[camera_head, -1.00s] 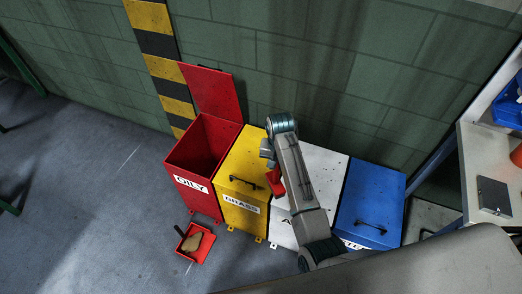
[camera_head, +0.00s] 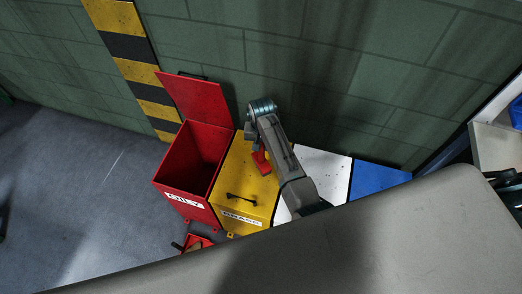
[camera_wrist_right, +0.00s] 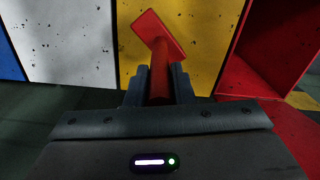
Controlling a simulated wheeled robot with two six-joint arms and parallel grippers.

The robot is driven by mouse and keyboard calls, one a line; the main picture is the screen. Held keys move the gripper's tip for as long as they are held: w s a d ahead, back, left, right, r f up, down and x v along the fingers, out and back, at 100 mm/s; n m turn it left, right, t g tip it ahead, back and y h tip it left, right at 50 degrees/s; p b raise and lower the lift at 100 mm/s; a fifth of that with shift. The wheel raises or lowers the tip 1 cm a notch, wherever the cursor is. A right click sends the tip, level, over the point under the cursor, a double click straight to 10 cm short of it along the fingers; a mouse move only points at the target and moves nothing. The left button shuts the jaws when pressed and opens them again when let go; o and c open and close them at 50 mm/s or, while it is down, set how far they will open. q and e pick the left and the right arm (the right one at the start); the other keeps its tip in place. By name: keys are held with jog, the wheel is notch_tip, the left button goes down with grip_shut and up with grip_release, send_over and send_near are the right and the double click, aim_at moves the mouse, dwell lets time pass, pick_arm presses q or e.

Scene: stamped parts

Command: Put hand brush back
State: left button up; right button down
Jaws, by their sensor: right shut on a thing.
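The hand brush (camera_head: 262,163) is red, with a round handle and a flat rectangular head. My right gripper (camera_head: 255,146) is shut on it, above the yellow bin in the head view. In the right wrist view the brush handle (camera_wrist_right: 160,80) sits between the fingers of the right gripper (camera_wrist_right: 160,88), and the head points away from the wrist, slightly tilted. The bristles cannot be made out. A red dustpan (camera_head: 204,239) with a dark handle lies on the floor in front of the red bin, partly hidden by the grey foreground. My left gripper is out of view.
The red bin (camera_head: 188,207) marked OILY stands with its lid open. The closed yellow bin (camera_head: 245,190), the white bin (camera_head: 327,170) and the blue bin (camera_head: 375,178) follow to the right, against a green block wall.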

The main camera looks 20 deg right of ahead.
aim_at(262, 151)
jog(key=shift+w+f, duration=0.1)
jog(key=shift+f, duration=2.2)
jog(key=c, duration=1.3)
grip_release()
jog(key=shift+o, duration=0.2)
notch_tip(262, 151, up, 12)
jog(key=shift+r+b, duration=0.15)
jog(key=shift+b, duration=0.2)
